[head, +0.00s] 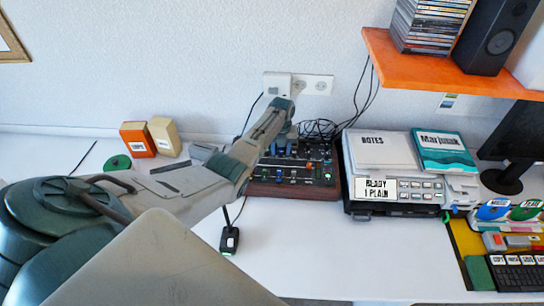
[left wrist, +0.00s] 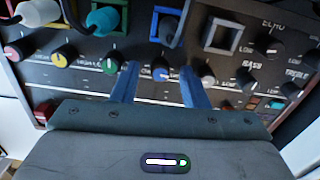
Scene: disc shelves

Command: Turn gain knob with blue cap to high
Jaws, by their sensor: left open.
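The mixer, a dark panel with a reddish-brown edge, stands on the white desk against the wall in the head view (head: 290,188). In the left wrist view the blue-capped knob (left wrist: 161,74) sits in a row of knobs, with a pale pointer mark on it. My left gripper (left wrist: 160,68) is open, its two blue fingers on either side of this knob with gaps visible. I cannot tell whether they touch it. In the head view my left arm reaches over the mixer from the left and hides part of it. My right gripper is not in view.
A green-capped knob (left wrist: 112,64) lies just left of the fingers and a grey-capped knob (left wrist: 207,75) just right. A printer-like device (head: 405,208) stands right of the mixer. The front desk is mostly clear.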

